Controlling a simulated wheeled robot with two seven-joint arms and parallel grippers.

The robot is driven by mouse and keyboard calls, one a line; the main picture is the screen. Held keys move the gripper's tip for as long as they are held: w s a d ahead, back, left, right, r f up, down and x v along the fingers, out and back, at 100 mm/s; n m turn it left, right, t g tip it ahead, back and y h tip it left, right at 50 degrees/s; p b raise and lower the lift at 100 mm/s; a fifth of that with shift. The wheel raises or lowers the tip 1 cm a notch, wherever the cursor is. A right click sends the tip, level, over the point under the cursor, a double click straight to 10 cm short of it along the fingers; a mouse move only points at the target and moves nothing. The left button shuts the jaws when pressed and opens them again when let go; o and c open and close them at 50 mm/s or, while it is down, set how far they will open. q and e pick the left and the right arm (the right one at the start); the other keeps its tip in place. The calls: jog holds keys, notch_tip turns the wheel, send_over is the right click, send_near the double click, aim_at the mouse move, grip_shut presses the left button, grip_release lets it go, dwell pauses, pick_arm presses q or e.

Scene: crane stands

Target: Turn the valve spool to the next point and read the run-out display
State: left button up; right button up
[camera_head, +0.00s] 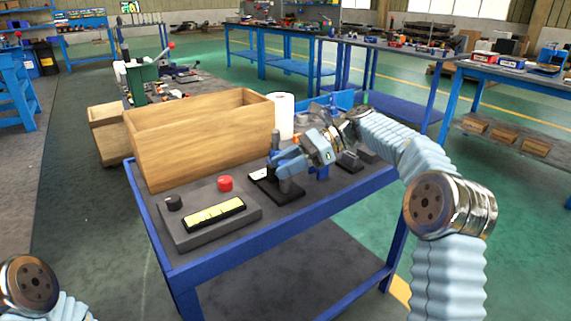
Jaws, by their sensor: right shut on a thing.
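My right gripper (285,163) reaches in from the right over the blue-edged bench and is shut at a small stand with a dark base (263,189). What it grips is mostly hidden by its fingers; by its place at the stand it appears to be the valve spool. A grey box with a lit yellow-green display (215,214) lies at the bench's front left, left of the stand. The display's figures are too small to read. My left gripper is out of view; only part of my left arm shows at the lower left.
On the box are a red button (225,183) and a black knob (174,202). A large open wooden crate (200,150) stands behind it. A white roll (282,118) and dark blocks (349,162) are near the gripper. The bench's front edge (280,233) is clear.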

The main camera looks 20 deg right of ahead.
jog(key=shift+n+g, duration=0.4)
jog(key=shift+g, duration=0.1)
jog(key=o, duration=1)
jog(key=shift+c, duration=0.2)
jog(key=shift+d, duration=0.1)
jog(key=v, duration=0.7)
jog(key=shift+d, duration=0.2)
